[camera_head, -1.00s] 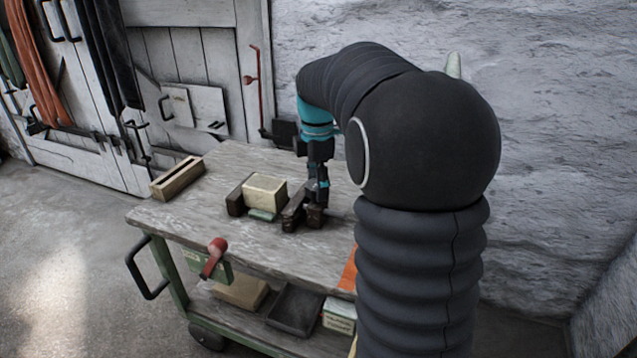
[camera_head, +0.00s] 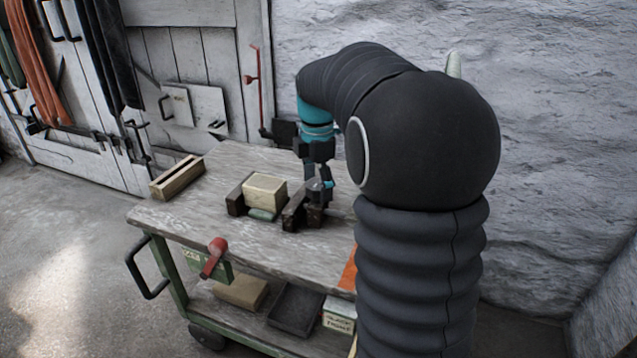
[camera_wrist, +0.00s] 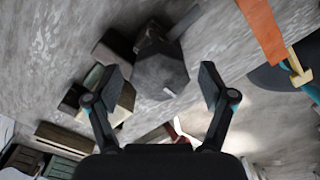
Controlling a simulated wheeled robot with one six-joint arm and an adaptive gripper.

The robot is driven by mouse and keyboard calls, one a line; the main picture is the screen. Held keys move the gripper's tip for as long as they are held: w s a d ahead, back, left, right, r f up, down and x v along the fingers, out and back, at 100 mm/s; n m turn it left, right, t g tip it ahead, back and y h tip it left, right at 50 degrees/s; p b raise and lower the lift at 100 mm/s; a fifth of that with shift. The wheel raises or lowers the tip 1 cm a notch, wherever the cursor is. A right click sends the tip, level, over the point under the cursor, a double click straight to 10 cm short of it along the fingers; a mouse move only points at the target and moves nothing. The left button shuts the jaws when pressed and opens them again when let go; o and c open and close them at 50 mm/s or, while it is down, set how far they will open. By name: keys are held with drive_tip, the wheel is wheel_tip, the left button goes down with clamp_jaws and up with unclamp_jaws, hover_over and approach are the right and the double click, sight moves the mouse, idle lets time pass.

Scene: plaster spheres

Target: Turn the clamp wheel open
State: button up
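The clamp sits on the cart's worn top. Its dark jaws (camera_head: 294,210) stand around a pale block (camera_head: 264,190); the block also shows in the wrist view (camera_wrist: 124,103), partly behind my left finger. The clamp wheel (camera_wrist: 160,78) is a grey, many-sided disc in the wrist view, between my two fingers. My gripper (camera_wrist: 165,84) is open, with a visible gap between each finger and the wheel's sides. In the head view my gripper (camera_head: 319,190) points down at the right end of the clamp, and the wheel is hard to make out there.
A slotted wooden box (camera_head: 178,178) lies at the cart's left back corner. A red handle (camera_head: 215,258) sticks out at the front edge. The lower shelf holds a dark tray (camera_head: 295,308) and boxes. The tabletop (camera_head: 190,215) left of the clamp is clear. A rough wall stands behind.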

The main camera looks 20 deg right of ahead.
sight(318, 182)
drive_tip(key=shift+r, duration=0.1)
wheel_tip(318, 182, up, 12)
idle(0.6)
idle(0.4)
